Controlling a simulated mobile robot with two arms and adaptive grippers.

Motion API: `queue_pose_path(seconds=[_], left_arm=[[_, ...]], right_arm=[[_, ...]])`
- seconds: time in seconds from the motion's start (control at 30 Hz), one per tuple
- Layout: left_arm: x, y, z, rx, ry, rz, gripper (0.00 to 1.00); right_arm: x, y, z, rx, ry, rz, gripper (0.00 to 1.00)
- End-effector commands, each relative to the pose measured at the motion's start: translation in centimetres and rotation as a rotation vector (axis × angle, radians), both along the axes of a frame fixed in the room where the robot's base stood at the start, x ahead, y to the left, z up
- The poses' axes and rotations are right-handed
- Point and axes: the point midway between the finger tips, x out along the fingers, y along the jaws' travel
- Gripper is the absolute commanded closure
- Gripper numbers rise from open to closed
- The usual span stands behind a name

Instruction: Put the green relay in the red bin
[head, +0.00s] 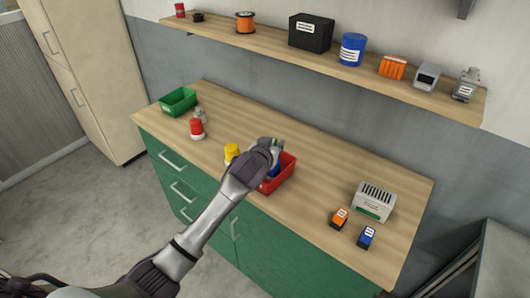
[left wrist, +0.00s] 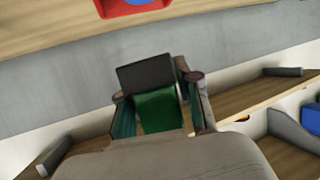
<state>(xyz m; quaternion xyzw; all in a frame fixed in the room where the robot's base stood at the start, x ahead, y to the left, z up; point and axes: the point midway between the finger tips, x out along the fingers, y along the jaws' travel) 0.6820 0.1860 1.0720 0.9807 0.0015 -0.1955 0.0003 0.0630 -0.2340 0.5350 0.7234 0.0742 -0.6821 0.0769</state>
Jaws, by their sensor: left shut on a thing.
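My left gripper (head: 270,145) is over the counter at the red bin (head: 284,178), partly covering the bin in the head view. It is shut on the green relay (left wrist: 158,111), a green block with a dark end, seen between the fingers in the left wrist view (left wrist: 157,88). The relay is mostly hidden in the head view. The red bin also shows at the top edge of the left wrist view (left wrist: 112,8), apart from the relay there, with something blue (left wrist: 138,1) in it. My right gripper is not in view.
A yellow-topped item (head: 231,152) stands left of the red bin. A red-topped item (head: 197,129) and a green bin (head: 178,101) are farther left. A grey slotted box (head: 374,202), an orange relay (head: 339,218) and a blue relay (head: 367,236) are at right. A shelf (head: 270,42) holds several items above.

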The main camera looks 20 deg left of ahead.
Motion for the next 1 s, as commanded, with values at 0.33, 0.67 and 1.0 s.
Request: queue_pose_path(seconds=[0.33,0.67,1.0], left_arm=[[0.7,2.4,-2.7,-0.001,0.003,-0.001,1.00],[0.7,2.3,-5.6,-0.002,-0.001,-0.002,1.00],[0.7,2.3,-6.2,-0.002,-0.001,-0.001,1.00]], right_arm=[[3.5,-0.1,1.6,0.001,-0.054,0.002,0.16],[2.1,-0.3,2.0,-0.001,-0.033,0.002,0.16],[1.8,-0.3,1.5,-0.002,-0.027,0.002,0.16]])
